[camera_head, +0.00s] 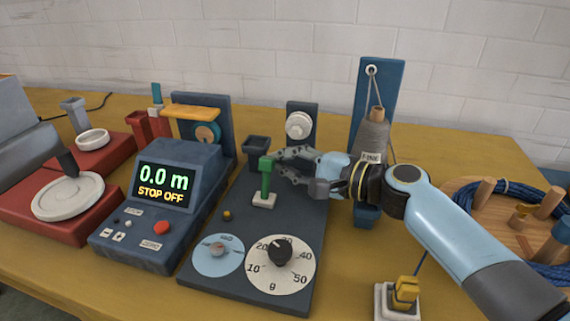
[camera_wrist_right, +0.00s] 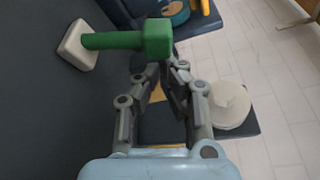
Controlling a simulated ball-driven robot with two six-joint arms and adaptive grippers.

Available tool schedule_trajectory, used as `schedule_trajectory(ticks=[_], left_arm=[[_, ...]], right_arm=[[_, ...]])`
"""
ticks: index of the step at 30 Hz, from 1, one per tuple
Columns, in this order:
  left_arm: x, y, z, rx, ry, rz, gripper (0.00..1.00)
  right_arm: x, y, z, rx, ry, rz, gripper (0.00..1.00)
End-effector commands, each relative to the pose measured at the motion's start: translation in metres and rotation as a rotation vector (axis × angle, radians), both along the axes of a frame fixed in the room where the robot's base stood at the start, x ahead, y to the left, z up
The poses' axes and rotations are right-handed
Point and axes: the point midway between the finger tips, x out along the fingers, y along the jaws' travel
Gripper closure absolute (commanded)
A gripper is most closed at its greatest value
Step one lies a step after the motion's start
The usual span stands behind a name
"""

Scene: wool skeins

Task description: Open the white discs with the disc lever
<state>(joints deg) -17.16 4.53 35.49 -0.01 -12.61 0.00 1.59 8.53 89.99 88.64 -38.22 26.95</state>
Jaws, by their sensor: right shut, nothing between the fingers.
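The disc lever (camera_head: 265,180) is a green upright handle with a block-like head on a small white base, standing on the dark panel. In the right wrist view the green lever (camera_wrist_right: 115,40) lies just beyond my fingertips. The white discs (camera_head: 299,125) are a round pair on a dark upright plate behind the lever; they also show at the right in the wrist view (camera_wrist_right: 230,106). I cannot tell whether they are apart. My right gripper (camera_head: 279,164) is shut and empty beside the lever's head, on its right; contact is unclear. My left gripper is out of view.
A dark panel (camera_head: 250,245) carries a black-knobbed dial (camera_head: 280,262). A blue console (camera_head: 155,210) reads 0.0 m, STOP OFF. A grey yarn cone (camera_head: 372,137) stands behind my right wrist. A wooden round with pegs and blue yarn (camera_head: 500,215) is at the right.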

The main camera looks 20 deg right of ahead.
Motion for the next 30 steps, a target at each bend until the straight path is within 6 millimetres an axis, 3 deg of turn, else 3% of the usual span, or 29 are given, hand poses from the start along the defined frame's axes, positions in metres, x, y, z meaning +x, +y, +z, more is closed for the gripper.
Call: schedule_trajectory(ticks=[9,19,30], left_arm=[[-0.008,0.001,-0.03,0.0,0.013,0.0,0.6],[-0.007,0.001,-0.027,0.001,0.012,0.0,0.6],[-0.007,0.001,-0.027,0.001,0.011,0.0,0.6]], right_arm=[[-0.01,0.007,0.006,-0.112,-0.167,0.0,1.0],[-0.025,0.016,0.021,-0.109,-0.163,0.0,1.0],[-0.03,0.02,0.022,-0.11,-0.163,0.0,1.0]])
